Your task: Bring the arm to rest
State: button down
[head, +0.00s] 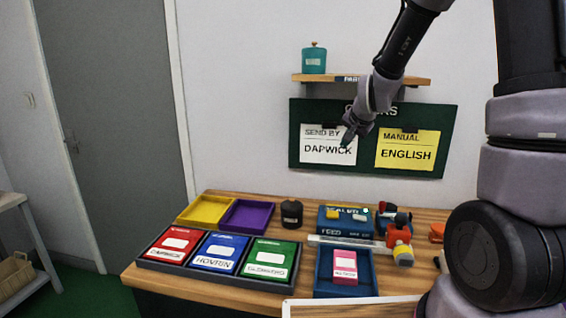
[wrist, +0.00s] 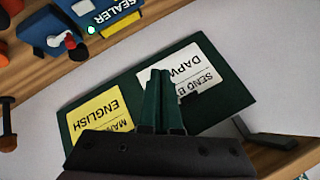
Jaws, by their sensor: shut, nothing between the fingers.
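My gripper (head: 348,139) is at the end of my raised arm, in front of the green board (head: 296,135) on the wall. In the wrist view its two green fingers (wrist: 160,100) are together, with nothing between them. The fingers overlap part of the white card reading "SEND BY DAPWICK" (head: 325,150). The yellow card reading "MANUAL ENGLISH" (head: 407,155) hangs to its right. I cannot tell how far the fingers are from the board.
A wall shelf (head: 415,81) with a teal jar (head: 314,59) is above the board. Below, the wooden bench (head: 205,281) holds red, blue and green boxes, a yellow tray (head: 204,212), a purple tray (head: 246,218), a dark jar (head: 291,213), a blue sealer (head: 335,226) and a pink box (head: 345,266).

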jog(key=s+d+r+n, duration=0.2)
jog(key=s+r, duration=1)
jog(key=s+d+r, duration=0.1)
jog(key=s+r, duration=0.1)
jog(key=s, duration=0.6)
jog(key=s+d+r+n+g, duration=0.1)
jog(key=s+d+r, duration=0.1)
jog(key=s, duration=0.7)
jog(key=shift+g+y, duration=0.3)
jog(key=shift+y, duration=0.1)
